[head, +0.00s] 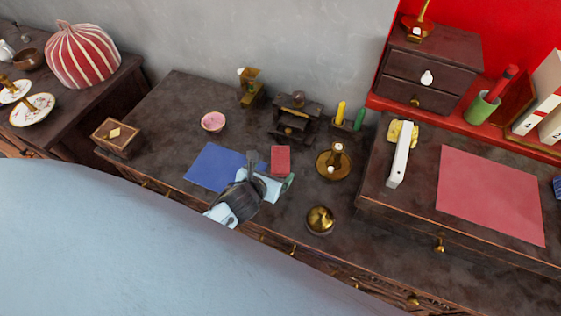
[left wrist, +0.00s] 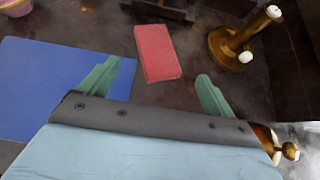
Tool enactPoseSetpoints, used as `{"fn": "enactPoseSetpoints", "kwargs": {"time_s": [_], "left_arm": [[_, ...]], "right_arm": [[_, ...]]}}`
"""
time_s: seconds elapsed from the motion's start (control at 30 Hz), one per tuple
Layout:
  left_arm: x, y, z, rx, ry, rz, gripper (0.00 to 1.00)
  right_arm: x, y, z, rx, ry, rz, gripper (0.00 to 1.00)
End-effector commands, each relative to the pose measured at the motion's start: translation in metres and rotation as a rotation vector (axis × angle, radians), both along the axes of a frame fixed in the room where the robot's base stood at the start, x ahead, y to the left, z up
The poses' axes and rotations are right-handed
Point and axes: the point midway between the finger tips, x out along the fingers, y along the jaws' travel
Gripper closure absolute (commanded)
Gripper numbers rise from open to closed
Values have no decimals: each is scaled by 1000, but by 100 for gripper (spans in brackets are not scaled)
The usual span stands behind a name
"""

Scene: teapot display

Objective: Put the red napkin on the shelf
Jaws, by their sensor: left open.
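The red napkin (head: 280,160) is a small folded rectangle lying on the dark tabletop, beside a blue mat. It also shows in the left wrist view (left wrist: 157,52), just ahead of the opening between my green fingertips. My left gripper (head: 271,171) is open and empty, low over the tabletop at the near side of the napkin; I cannot tell whether it touches. The gripper shows in the left wrist view (left wrist: 160,74). A red shelf (head: 425,116) is at the upper right, with a dark drawer box on it. My right gripper is not in view.
The blue mat (head: 212,167) lies left of the napkin. A brass candle holder (head: 333,163) and a brass bell-like object (head: 320,220) stand to the right. A small dark stand (head: 297,119) is behind. A raised surface with a large red mat (head: 490,195) is at right.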

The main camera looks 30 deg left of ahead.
Motion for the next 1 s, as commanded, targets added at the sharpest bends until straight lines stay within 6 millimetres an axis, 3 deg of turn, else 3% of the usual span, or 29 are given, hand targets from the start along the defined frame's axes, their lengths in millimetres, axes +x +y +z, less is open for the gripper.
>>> {"fn": "enactPoseSetpoints", "kwargs": {"time_s": [0.6,0.87,1.0], "left_arm": [[57,6,-39,-3,1,2,10],[60,6,-40,-4,1,1,10],[60,7,-40,-3,1,1,26]], "right_arm": [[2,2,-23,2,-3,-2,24],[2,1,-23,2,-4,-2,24],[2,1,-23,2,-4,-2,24]]}}
